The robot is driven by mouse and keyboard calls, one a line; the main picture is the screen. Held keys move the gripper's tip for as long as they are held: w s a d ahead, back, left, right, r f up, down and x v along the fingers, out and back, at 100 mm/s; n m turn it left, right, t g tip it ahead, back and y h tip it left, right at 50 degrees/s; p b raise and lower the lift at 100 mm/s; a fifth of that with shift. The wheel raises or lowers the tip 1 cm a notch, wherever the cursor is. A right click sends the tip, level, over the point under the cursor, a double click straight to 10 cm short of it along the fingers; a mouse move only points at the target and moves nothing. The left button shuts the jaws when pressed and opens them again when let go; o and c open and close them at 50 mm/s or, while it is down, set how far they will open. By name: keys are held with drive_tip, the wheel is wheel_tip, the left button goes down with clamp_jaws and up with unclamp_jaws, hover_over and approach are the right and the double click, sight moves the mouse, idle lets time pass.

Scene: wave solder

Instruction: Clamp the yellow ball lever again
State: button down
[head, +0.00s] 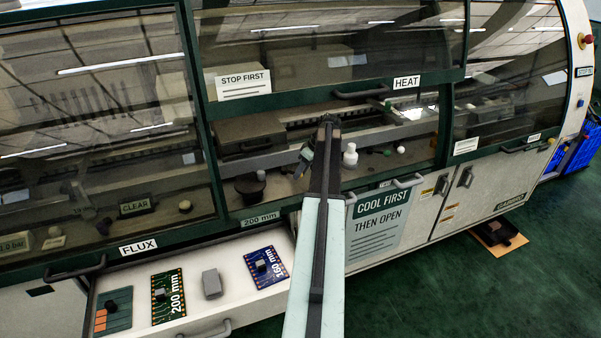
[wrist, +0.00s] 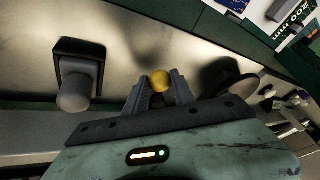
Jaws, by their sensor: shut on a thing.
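The yellow ball lever (wrist: 160,81) shows in the wrist view as a yellow ball between the fingertips of my gripper (wrist: 158,88). My gripper is shut on it. The lever's stem below the ball is mostly hidden by the fingers. In the head view my arm reaches into the opening of the HEAT section, and the yellow ball is not visible there. My gripper (head: 306,158) is small and dark in that view.
In the wrist view, a grey knob on a dark plate (wrist: 77,80) stands left of my gripper, and a dark round knob (wrist: 232,86) stands right. A drawer (head: 215,310) holding boards stands open below.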

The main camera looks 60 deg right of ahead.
drive_tip(key=shift+s, duration=0.1)
idle(0.8)
drive_tip(key=shift+s+d, duration=0.1)
drive_tip(key=shift+s, duration=0.1)
drive_tip(key=shift+w, duration=0.1)
